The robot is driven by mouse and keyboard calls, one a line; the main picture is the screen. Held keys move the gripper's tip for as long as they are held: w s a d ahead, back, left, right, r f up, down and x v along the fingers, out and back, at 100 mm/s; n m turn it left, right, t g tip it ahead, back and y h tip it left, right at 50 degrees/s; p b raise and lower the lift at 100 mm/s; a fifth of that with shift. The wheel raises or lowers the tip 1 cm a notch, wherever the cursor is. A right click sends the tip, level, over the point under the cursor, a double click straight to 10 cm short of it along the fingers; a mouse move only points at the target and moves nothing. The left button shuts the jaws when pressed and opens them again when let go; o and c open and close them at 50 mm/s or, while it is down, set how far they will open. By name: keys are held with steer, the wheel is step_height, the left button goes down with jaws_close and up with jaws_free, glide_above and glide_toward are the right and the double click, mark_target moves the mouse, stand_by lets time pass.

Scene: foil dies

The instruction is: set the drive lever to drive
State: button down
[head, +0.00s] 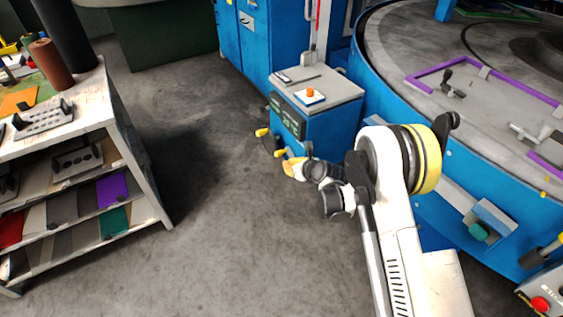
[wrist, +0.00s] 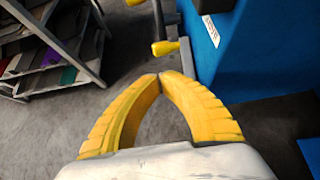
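Two levers with yellow knobs stick out from the left side of a blue control cabinet (head: 325,130). In the head view one knob (head: 262,132) is farther off, and the other knob (head: 281,152) is close to my gripper (head: 291,166). In the wrist view the nearer yellow knob (wrist: 165,48) and its grey arm lie just beyond my fingertips (wrist: 164,75). The farther knob (wrist: 135,2) is cut by the top edge. My yellow fingers meet at the tips with nothing visible between them. I cannot read which lever is the drive lever.
An orange button (head: 310,92) sits on the cabinet top. A large blue round machine (head: 470,150) stands at the right. A shelf unit (head: 150,190) with coloured sheets stands at the left. The grey floor between shelf and cabinet is clear.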

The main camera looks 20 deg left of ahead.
steer(key=b+x, duration=0.4)
steer(key=x, duration=0.5)
steer(key=shift+w+a+f, duration=0.2)
steer(key=shift+w+a, duration=0.05)
steer(key=shift+a, duration=0.05)
steer(key=shift+d+r, duration=0.15)
